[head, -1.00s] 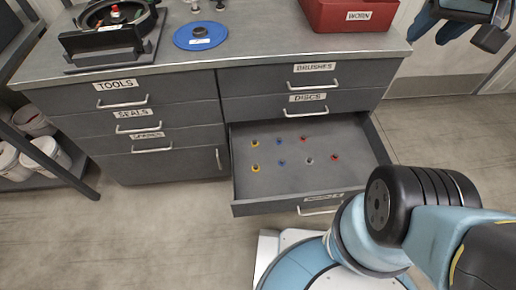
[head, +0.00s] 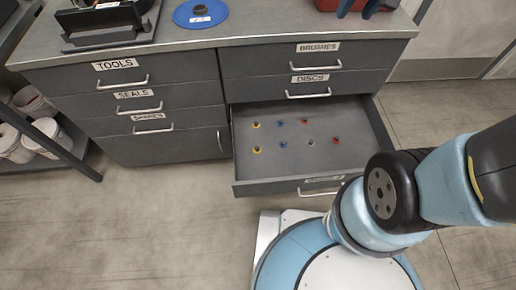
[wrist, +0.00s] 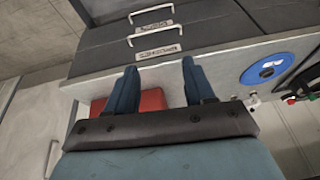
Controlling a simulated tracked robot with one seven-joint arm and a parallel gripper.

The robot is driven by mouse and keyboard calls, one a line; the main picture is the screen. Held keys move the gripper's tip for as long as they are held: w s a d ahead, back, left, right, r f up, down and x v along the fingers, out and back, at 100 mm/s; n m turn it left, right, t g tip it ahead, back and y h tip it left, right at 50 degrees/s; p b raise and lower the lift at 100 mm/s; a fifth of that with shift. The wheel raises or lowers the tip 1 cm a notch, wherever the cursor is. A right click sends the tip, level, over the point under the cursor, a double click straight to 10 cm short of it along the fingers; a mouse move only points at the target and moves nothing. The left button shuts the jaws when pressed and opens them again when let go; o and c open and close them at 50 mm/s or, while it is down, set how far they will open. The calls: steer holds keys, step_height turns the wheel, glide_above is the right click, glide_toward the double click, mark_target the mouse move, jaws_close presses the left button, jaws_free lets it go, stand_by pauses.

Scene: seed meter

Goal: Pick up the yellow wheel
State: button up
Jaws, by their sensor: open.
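Two small yellow wheels lie in the open drawer (head: 290,176) in the head view, one at the back left (head: 256,125) and one nearer the front left (head: 257,150). My gripper (wrist: 159,66) is open and empty in the wrist view, over the counter's front edge by the red bin. Its blue fingertips also show at the top edge of the head view (head: 358,8), well away from the wheels. The wrist view does not show the wheels.
Several blue, red and grey wheels, such as a red one (head: 336,140), share the drawer. A red bin (wrist: 152,100) stands on the counter. A blue disc (head: 200,13) and a black device (head: 103,22) sit further left. My arm is right of the drawer.

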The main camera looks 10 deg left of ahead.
steer(key=w+a+f+n+g, duration=0.1)
steer(key=w+a+f, duration=0.4)
steer(key=a+f, duration=0.45)
steer(key=n+g+h, duration=0.1)
steer(key=n+g, duration=0.2)
steer(key=n, duration=0.1)
glide_above(257, 148)
step_height(257, 148, down, 38)
steer(key=f, duration=0.7)
steer(key=shift+w+d+f, duration=0.2)
steer(key=shift+w+f, duration=0.15)
steer(key=shift+f, duration=0.05)
steer(key=shift+s+a+f, duration=0.1)
steer(key=shift+s+f, duration=0.05)
steer(key=shift+f, duration=0.85)
steer(key=shift+s+a+f, duration=0.1)
steer(key=shift+s+f, duration=0.05)
steer(key=shift+f, duration=1.45)
steer(key=shift+c, duration=0.5)
steer(key=c, duration=0.6)
